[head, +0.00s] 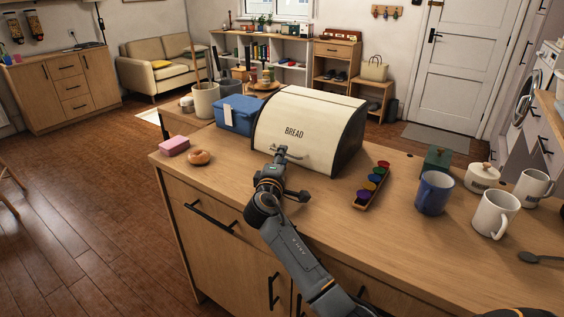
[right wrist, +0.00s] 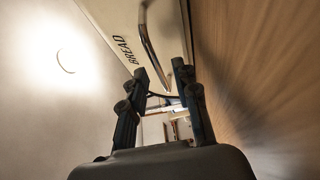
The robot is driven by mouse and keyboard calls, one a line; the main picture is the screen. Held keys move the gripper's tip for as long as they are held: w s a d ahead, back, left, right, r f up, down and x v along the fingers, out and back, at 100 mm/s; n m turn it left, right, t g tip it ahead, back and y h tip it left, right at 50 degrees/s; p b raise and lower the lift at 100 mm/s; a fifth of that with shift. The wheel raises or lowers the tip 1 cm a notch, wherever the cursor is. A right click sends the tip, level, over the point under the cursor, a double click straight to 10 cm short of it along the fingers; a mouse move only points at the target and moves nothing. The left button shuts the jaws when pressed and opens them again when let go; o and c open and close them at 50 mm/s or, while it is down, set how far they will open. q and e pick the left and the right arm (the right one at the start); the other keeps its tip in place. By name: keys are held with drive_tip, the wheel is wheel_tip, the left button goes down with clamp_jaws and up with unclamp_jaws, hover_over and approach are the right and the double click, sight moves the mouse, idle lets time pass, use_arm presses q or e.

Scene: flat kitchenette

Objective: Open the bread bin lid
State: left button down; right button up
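The cream bread bin (head: 310,115) with dark side panels stands on the wooden counter, its curved lid (head: 293,133) marked "BREAD" and shut. Its metal handle (head: 292,155) runs along the low front of the lid. My right gripper (head: 275,168) is at the handle's left part in the head view. In the right wrist view, the gripper (right wrist: 160,74) has its two fingers apart, with the handle (right wrist: 150,38) reaching down toward the gap between them. I cannot tell whether the fingers touch it. My left gripper is not in view.
Left of the bin are a blue box (head: 237,114), a pink sponge (head: 174,146) and a doughnut (head: 200,157). The counter's front middle is clear.

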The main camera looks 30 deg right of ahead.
drive_tip(key=shift+w+d, duration=0.1)
drive_tip(key=shift+d, duration=0.05)
drive_tip(key=shift+c, duration=0.4)
clamp_jaws()
